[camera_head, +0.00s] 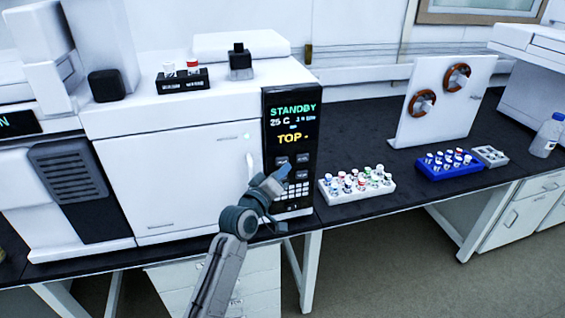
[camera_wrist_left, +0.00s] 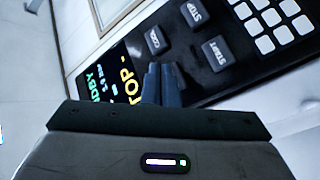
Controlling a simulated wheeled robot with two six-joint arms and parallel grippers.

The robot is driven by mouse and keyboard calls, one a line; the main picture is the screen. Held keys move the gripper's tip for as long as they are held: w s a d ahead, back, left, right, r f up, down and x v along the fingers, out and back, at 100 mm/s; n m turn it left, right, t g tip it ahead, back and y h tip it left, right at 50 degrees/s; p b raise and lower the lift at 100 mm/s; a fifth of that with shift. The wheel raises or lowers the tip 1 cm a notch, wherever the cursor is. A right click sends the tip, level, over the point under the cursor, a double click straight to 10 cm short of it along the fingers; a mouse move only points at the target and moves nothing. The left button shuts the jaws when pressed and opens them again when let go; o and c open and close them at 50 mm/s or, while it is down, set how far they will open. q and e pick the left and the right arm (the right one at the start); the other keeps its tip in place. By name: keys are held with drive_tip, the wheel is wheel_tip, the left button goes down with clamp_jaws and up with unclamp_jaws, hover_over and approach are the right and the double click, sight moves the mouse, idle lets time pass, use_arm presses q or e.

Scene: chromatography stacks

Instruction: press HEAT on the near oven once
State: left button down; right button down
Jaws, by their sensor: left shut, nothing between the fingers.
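The near oven (camera_head: 175,175) is a white box with a black control panel on its right side. Its display (camera_head: 292,120) reads STANDBY, 25 C and TOP. Below are grey buttons and a white keypad (camera_head: 292,191). In the left wrist view I see a STOP button (camera_wrist_left: 196,12), a START button (camera_wrist_left: 217,54) and another grey button (camera_wrist_left: 155,40) whose label is hard to read. My left gripper (camera_head: 283,172) is shut and empty, its tips in front of the button area. In the left wrist view the fingers (camera_wrist_left: 161,80) cover part of the panel; no HEAT label is readable. Contact cannot be told.
To the right are a white vial rack (camera_head: 357,193), a blue vial rack (camera_head: 450,170) and a white upright board (camera_head: 440,115). Dark bench top (camera_head: 350,145) lies free between them.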

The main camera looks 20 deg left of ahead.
use_arm(q)
drive_tip(key=shift+w, duration=0.1)
idle(0.7)
drive_tip(key=shift+w+a, duration=0.25)
drive_tip(key=shift+w, duration=0.05)
drive_tip(key=shift+w+a, duration=0.2)
drive_tip(key=shift+w, duration=0.15)
idle(0.7)
drive_tip(key=shift+r, duration=0.35)
idle(0.5)
drive_tip(key=shift+s+d+f+p, duration=0.3)
drive_tip(key=shift+s+p, duration=0.05)
drive_tip(key=shift+s, duration=0.25)
drive_tip(key=shift+f, duration=0.1)
